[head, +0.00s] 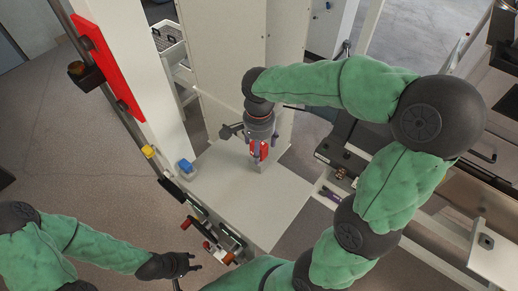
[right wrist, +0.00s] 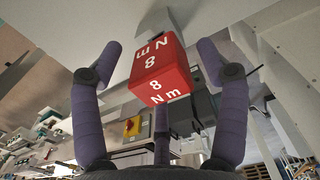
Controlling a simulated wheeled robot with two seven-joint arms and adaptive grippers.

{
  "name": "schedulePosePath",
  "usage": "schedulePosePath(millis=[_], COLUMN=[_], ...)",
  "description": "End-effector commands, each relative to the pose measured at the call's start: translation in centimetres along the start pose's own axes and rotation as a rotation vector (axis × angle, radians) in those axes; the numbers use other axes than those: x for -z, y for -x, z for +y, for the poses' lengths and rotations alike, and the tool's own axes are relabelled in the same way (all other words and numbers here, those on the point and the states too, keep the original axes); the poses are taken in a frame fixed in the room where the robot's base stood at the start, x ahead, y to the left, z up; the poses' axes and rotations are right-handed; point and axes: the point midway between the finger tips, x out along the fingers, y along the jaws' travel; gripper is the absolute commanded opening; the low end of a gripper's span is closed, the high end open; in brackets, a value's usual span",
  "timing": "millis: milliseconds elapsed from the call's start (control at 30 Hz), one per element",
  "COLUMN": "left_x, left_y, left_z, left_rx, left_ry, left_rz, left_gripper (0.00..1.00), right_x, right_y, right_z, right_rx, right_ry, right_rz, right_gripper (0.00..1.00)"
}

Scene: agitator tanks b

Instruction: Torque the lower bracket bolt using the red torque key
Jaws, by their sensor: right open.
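The red torque key (right wrist: 160,75) is a red block marked "8 Nm" in the right wrist view. Its far end meets a grey part. It stands between the spread purple fingers of my right gripper (right wrist: 160,60), with gaps on both sides. In the head view the key (head: 263,150) shows in part below the right gripper (head: 258,155), above the pale bench top. My left gripper (head: 196,262) is low at the left, empty, its fingers apart, away from the key. I cannot pick out the lower bracket bolt.
The pale bench top (head: 225,195) has a blue block (head: 186,165) at its left corner. Several handled tools (head: 215,240) line its front left edge. A rail with a red panel (head: 112,72) rises at the left. A cabinet (head: 225,40) stands behind.

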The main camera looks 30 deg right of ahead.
Motion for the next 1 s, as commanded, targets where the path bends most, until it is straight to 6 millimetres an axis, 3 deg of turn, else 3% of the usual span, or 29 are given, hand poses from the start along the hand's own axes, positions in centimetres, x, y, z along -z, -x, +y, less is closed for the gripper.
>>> schedulePosePath(millis=[200,500,767,1000], left_x=[0.0,0.0,0.0,0.0], left_y=[0.2,0.2,0.2,0.2], left_z=[0.1,0.1,0.1,0.1], left_rx=[0.000,0.000,0.000,0.000], left_ry=[0.000,0.000,0.000,0.000], left_rz=[0.000,0.000,0.000,0.000], left_gripper=[0.40,0.40,0.40,0.40], right_x=[0.0,0.0,-0.1,-0.1], right_y=[-2.6,-3.0,-3.0,-3.0], right_z=[0.1,0.0,0.1,0.1], right_rx=[-0.002,0.000,0.000,-0.002], right_ry=[-0.001,-0.001,0.000,0.000], right_rz=[0.000,0.000,0.000,-0.001], right_gripper=[0.74,0.74,0.01,0.00])
